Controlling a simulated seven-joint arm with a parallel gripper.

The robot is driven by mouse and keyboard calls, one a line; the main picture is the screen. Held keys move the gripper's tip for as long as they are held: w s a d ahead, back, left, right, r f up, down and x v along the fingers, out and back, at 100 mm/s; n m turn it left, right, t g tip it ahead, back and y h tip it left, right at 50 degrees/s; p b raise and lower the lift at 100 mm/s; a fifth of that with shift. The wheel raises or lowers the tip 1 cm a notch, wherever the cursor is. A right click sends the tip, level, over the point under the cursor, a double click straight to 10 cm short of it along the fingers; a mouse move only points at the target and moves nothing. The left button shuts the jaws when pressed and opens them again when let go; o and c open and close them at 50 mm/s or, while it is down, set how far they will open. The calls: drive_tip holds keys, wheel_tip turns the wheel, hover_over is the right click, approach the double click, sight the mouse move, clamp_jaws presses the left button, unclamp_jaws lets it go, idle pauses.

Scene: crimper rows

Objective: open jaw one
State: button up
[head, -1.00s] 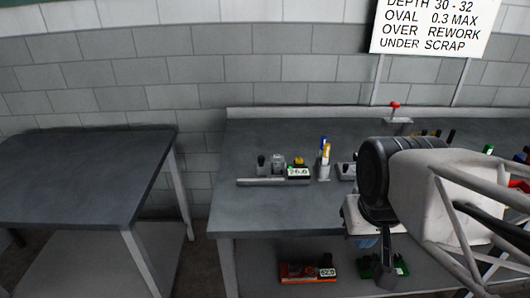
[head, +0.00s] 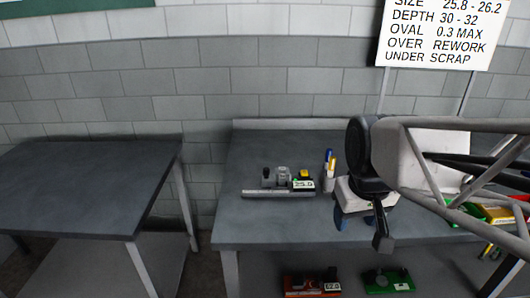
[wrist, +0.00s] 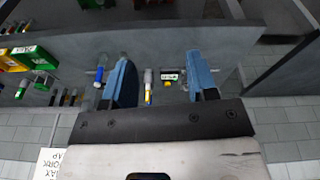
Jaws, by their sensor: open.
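My gripper (head: 354,214) is above the right part of the near bench in the head view. In the wrist view its two blue fingers (wrist: 160,82) are spread wide with nothing held between them. A small grey measuring device with a yellow top and lit display (head: 302,184) sits on the bench, left of my gripper. A display (wrist: 168,77) shows in the gap between the fingers in the wrist view, beyond the fingertips. I cannot tell which thing carries jaw one; no crimper jaw is clear.
A holder with blue and yellow pens (head: 328,170) stands just left of my arm. A red unit (head: 312,284) and a green unit (head: 388,281) lie below the bench top. Green and yellow boxes (head: 492,213) are at right. The left table (head: 85,185) is bare.

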drive_tip(key=w+a+r+n, duration=0.1)
drive_tip(key=w+a+n, duration=0.2)
drive_tip(key=w, duration=0.8)
drive_tip(key=n+g, duration=0.2)
drive_tip(key=n, duration=0.7)
hover_over(266, 169)
drive_tip(key=f, duration=1.1)
drive_tip(key=shift+s+d+f, duration=0.25)
drive_tip(key=shift+f, duration=0.05)
drive_tip(key=shift+w+a+f, duration=0.2)
drive_tip(key=shift+w+f, duration=0.1)
drive_tip(key=shift+w, duration=0.1)
drive_tip(key=shift+f, duration=3.9)
drive_tip(key=shift+c, duration=0.5)
